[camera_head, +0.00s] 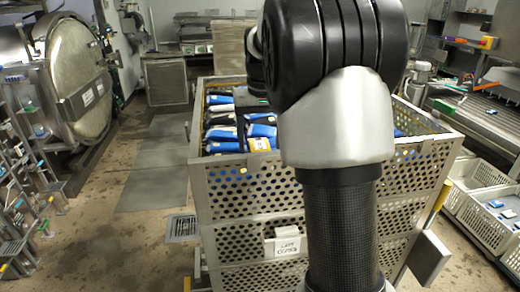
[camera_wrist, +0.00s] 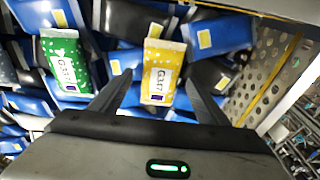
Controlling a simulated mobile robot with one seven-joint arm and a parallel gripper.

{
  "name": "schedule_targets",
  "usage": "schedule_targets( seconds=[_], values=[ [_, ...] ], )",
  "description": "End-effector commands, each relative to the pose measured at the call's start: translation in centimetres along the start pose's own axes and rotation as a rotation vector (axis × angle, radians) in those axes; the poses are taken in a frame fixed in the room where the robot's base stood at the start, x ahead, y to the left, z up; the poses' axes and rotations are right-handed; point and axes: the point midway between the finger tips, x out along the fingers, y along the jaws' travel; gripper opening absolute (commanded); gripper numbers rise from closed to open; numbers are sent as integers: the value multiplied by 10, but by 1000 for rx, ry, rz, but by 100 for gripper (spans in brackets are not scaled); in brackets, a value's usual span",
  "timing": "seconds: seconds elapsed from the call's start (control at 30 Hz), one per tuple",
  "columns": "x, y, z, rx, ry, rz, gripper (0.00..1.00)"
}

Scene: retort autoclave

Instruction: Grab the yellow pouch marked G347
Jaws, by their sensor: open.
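The yellow pouch marked G347 (camera_wrist: 160,76) lies on top of blue and dark pouches in the wrist view, its white label facing up. My gripper (camera_wrist: 158,88) is open and empty, with one dark finger on either side of the pouch's lower part in the picture. I cannot tell how far above the pouch the fingertips are. In the head view a dark part of my gripper shows among the pouches.
A green pouch marked G337 (camera_wrist: 63,64) lies left of the yellow one. A perforated metal crate (camera_head: 250,195) holds the pouches; its wall (camera_wrist: 272,70) stands close on the right in the wrist view. White baskets (camera_head: 490,215) stand at the right.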

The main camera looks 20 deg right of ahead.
Motion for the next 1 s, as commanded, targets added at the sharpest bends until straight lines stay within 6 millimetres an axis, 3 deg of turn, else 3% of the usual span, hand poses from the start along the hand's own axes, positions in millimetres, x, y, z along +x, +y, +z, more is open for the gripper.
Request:
schedule_targets(
  seconds=[0.3,0.57,0.83,1.0],
  values=[
    [6,0,0,0,1,0,67],
    [6,0,0,0,1,0,23],
    [2,0,-1,0,2,0,23],
    [-22,0,-5,0,6,0,23]
  ],
)
